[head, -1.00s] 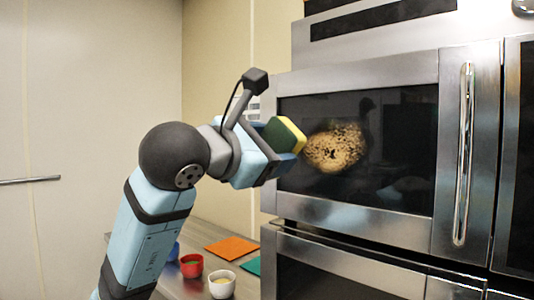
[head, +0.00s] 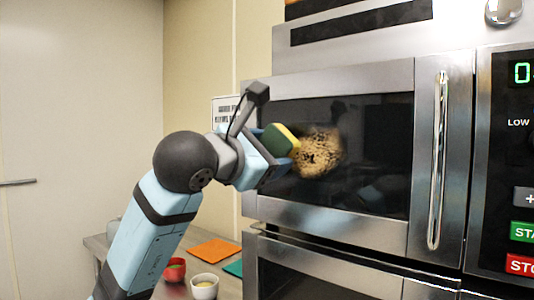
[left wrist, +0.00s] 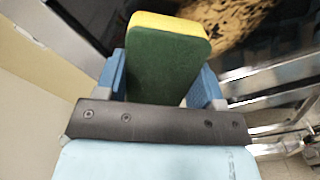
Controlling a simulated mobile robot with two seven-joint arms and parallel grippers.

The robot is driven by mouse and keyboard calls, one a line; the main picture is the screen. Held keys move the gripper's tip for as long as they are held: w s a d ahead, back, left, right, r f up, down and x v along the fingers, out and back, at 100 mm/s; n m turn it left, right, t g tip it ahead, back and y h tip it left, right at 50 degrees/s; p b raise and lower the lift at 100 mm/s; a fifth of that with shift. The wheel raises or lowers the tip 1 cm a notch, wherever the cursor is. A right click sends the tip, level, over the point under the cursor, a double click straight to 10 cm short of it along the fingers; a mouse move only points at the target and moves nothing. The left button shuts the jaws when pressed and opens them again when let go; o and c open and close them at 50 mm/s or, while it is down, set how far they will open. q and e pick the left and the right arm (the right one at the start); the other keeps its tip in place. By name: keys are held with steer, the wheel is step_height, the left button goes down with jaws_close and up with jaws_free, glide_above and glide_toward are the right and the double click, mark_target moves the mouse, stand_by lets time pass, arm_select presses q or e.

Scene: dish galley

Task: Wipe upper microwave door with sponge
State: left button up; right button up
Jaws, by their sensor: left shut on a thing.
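The upper microwave door (head: 375,188) is a steel-framed dark glass panel with a vertical handle (head: 438,160) on its right. A tan, speckled stain (head: 320,153) is on the left-middle of its glass. My left gripper (head: 268,150) is shut on a green and yellow sponge (head: 283,140), just left of the stain. In the left wrist view the sponge (left wrist: 165,60) sits between the blue fingers, its yellow face toward the door and the stain (left wrist: 225,20). Whether the sponge touches the glass, I cannot tell. My right gripper is not in view.
A lower steel door (head: 330,275) is below. A control panel (head: 515,200) with green and red buttons is at right. On the counter at lower left are a red bowl (head: 175,270), a white bowl (head: 205,287) and an orange mat (head: 215,251).

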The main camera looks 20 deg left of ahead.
arm_select(q)
steer(key=shift+w+d, duration=0.1)
steer(key=shift+w, duration=0.15)
steer(key=shift+w+d, duration=0.25)
steer(key=shift+w, duration=0.35)
stand_by(0.3)
